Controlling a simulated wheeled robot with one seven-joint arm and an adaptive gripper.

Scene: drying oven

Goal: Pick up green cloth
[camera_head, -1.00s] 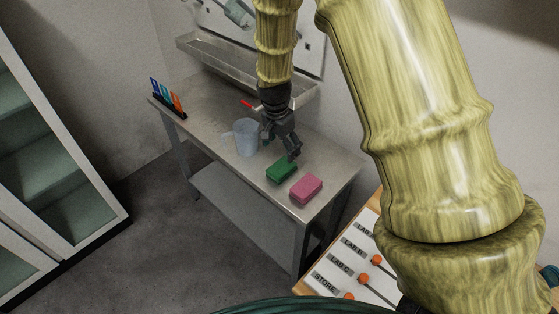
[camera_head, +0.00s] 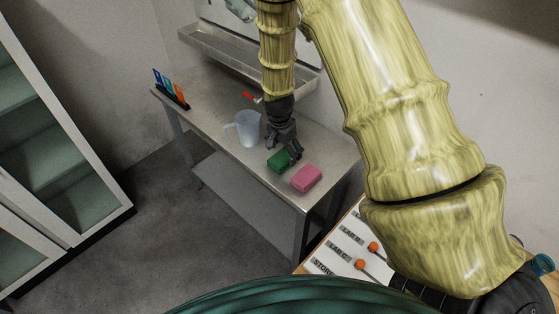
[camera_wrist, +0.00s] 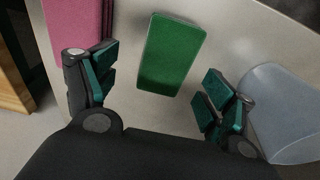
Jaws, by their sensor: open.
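The green cloth (camera_head: 279,161), a folded block, lies on the metal table (camera_head: 213,111) between a clear jug and a pink block. In the wrist view the green cloth (camera_wrist: 172,54) lies ahead of the fingers, between their lines. My gripper (camera_head: 284,154) is just above it in the head view and hides part of it. In the wrist view my gripper (camera_wrist: 155,92) is open, with a finger on each side and nothing between the pads. I cannot tell the exact height above the cloth.
The pink block (camera_head: 306,178) is close to the left finger in the wrist view. The clear jug (camera_head: 247,130) is near the right finger there. A rack with coloured cards (camera_head: 170,91) and a red item (camera_head: 250,96) lie farther off. A wall trough (camera_head: 222,56) runs behind.

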